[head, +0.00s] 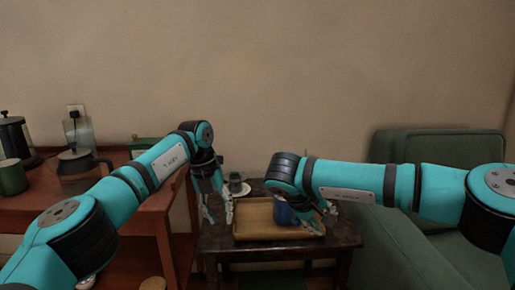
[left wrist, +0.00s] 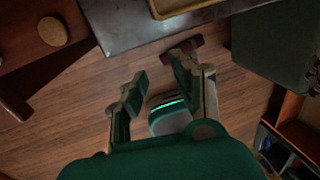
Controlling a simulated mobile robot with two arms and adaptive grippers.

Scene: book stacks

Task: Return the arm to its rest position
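My left arm reaches in from the left, bends at a high joint, and its left gripper (head: 217,215) hangs pointing down beside the left edge of the small dark table (head: 220,240). In the left wrist view the left gripper (left wrist: 158,90) has its fingers apart with nothing between them, above the wood floor. My right arm comes in from the right. Its right gripper (head: 325,221) is over the right part of the wooden tray (head: 255,231), with its fingertips apart. A blue mug (head: 284,212) stands on the tray beside it, partly hidden by my right arm.
A small cup (head: 235,183) on a white saucer (head: 243,191) sits behind the tray. A wooden desk at left holds a green mug (head: 12,177), a glass pot (head: 75,165) and a French press (head: 15,135). A green armchair (head: 390,245) stands at right.

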